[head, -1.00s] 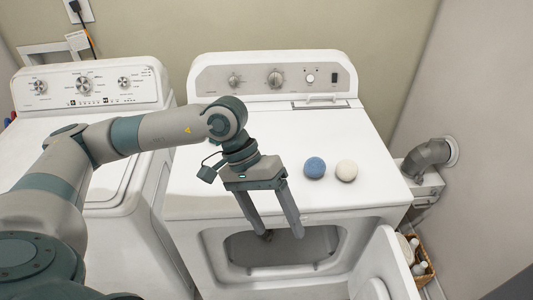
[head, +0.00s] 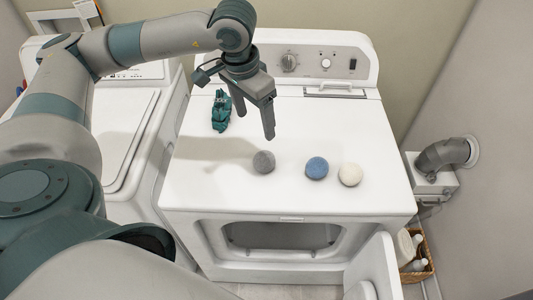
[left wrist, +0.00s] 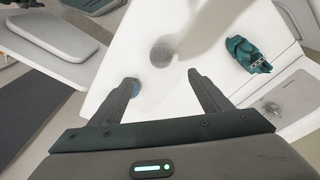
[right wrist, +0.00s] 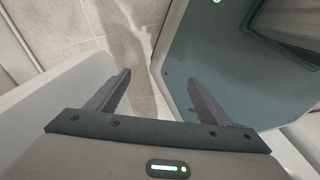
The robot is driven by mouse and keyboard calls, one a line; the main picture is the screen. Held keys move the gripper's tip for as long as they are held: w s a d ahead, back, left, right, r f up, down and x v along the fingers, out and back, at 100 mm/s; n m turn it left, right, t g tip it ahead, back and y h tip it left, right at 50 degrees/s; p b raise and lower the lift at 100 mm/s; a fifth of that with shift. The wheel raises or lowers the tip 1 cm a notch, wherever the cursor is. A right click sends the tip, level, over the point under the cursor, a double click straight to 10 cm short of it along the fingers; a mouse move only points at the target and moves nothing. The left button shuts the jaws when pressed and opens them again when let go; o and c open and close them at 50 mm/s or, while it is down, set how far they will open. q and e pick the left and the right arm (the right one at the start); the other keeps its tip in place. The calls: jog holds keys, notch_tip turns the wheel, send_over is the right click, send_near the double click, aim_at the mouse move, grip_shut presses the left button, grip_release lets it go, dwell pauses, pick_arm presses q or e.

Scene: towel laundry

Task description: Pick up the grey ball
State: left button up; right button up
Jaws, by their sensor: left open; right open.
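The grey ball (head: 263,162) sits on top of the white dryer (head: 210,180), left of the blue ball (head: 316,168) and the cream ball (head: 350,174). My left gripper (head: 256,125) is open and empty above the dryer top, behind and above the grey ball in the head view, its fingers pointing down. In the left wrist view the grey ball (left wrist: 162,52) lies beyond the open fingers, partly shadowed. The blue ball (left wrist: 134,86) is partly hidden by a finger there. My right gripper (right wrist: 160,85) is open and empty, over the floor beside a grey-teal surface.
A teal crumpled cloth (head: 221,111) lies on the dryer's left side. The dryer's front door (head: 385,268) stands open. A washer (head: 120,135) is at left. A vent pipe (head: 440,156) and a basket (head: 420,265) are at right. The dryer's front left top is clear.

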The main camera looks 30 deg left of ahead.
pick_arm(q)
jog(key=b, duration=0.3)
send_over(263, 155)
jog(key=f, duration=0.7)
jog(key=s+f, duration=0.1)
jog(key=f, duration=0.3)
jog(key=shift+f, duration=0.6)
jog(key=shift+w, duration=0.1)
jog(key=shift+w+f+b, duration=0.2)
jog(key=shift+w+f, duration=0.05)
jog(key=shift+f, duration=1.05)
jog(key=shift+w+f+b, duration=0.2)
jog(key=shift+f, duration=1.05)
jog(key=c, duration=1.1)
jog(key=shift+r, duration=0.1)
